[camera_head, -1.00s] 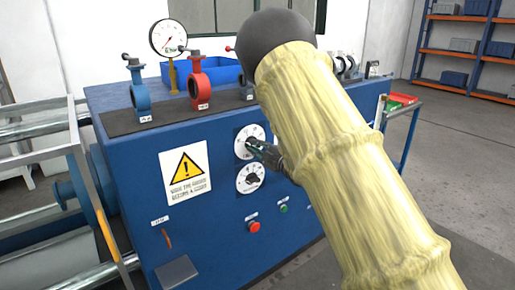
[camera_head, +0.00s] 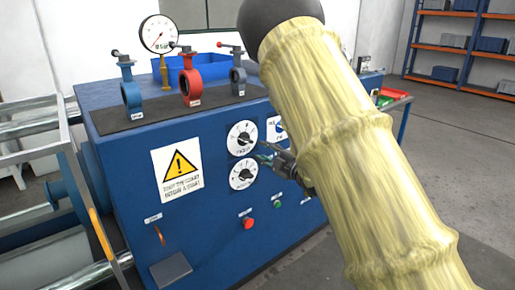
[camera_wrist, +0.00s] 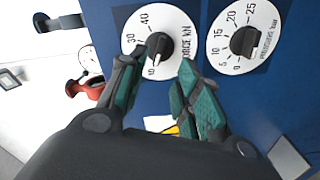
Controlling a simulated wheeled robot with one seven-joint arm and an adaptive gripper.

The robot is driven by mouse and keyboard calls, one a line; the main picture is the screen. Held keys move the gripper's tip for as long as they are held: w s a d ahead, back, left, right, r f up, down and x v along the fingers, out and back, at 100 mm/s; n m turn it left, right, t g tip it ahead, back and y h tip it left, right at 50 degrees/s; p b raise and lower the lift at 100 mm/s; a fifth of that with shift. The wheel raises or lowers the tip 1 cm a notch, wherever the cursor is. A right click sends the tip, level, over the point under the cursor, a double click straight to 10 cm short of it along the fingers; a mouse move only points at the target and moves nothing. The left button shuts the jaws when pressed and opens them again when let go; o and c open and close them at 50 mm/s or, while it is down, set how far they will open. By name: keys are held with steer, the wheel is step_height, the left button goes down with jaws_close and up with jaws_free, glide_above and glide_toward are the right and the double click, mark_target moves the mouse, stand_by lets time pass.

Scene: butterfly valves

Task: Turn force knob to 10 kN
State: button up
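The force knob (camera_wrist: 160,46) is a black knob on a white dial marked in kN, the left dial in the wrist view. It is the upper dial (camera_head: 242,138) in the head view. Its pale pointer end faces down toward a small numeral I cannot read surely; 30 and 40 show farther around. My gripper (camera_wrist: 155,75) is open and empty, its green-padded fingers apart just below the knob in the wrist view. The left finger covers part of the scale. In the head view my gripper (camera_head: 273,157) is just right of and below the dial.
A second knob (camera_wrist: 246,42) with its own white dial is close beside it. On the blue machine's front are a red button (camera_head: 248,223), a green button (camera_head: 278,204) and a warning sign (camera_head: 177,168). Valves, including a red one (camera_head: 190,84), stand on top.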

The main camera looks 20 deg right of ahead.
steer(key=shift+v, duration=1.5)
